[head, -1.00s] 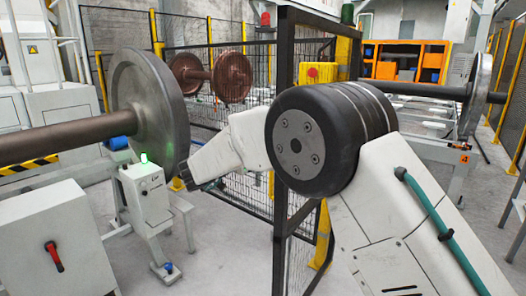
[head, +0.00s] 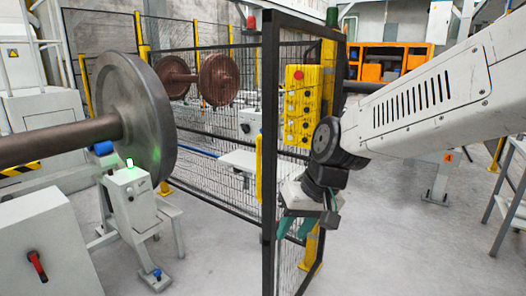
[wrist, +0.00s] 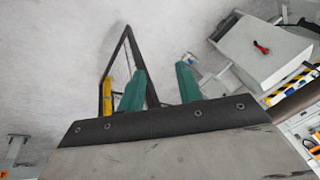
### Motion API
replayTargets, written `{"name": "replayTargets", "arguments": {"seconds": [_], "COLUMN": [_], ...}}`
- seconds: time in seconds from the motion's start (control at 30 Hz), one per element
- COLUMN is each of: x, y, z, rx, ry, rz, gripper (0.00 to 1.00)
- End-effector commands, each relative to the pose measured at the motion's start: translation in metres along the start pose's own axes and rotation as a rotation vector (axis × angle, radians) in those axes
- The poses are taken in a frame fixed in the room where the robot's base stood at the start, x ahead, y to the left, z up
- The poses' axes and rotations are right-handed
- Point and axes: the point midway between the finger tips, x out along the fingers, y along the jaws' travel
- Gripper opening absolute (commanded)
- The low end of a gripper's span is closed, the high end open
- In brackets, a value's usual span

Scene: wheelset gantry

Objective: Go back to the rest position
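The mesh gate's dark post (head: 269,150) stands close beside my gripper. A large wheelset (head: 135,110) is at the left, by a grey unit with a green light (head: 133,190). A brown wheelset (head: 218,80) stands behind the fence. Floor (head: 400,250) is free at the lower right.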

Motion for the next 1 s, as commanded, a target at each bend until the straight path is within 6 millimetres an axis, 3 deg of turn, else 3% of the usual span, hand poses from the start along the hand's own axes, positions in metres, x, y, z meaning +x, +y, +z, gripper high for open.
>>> {"name": "replayTargets", "arguments": {"seconds": [0.03,0.2,0.3,0.4,0.53,0.7,1.0], "x": [-0.017,-0.06,-0.08,-0.093,-0.105,-0.119,-0.118], "y": [0.018,0.07,0.093,0.108,0.117,0.121,0.121], "z": [0.032,0.134,0.183,0.214,0.23,0.232,0.232], "rx": [0.019,0.088,0.131,0.165,0.207,0.242,0.247], "ry": [-0.05,-0.203,-0.244,-0.226,-0.152,-0.089,-0.09], "rz": [0.033,0.158,0.227,0.275,0.299,0.31,0.31], "gripper": [0.35,0.35,0.35,0.35,0.35,0.35,0.35]}}
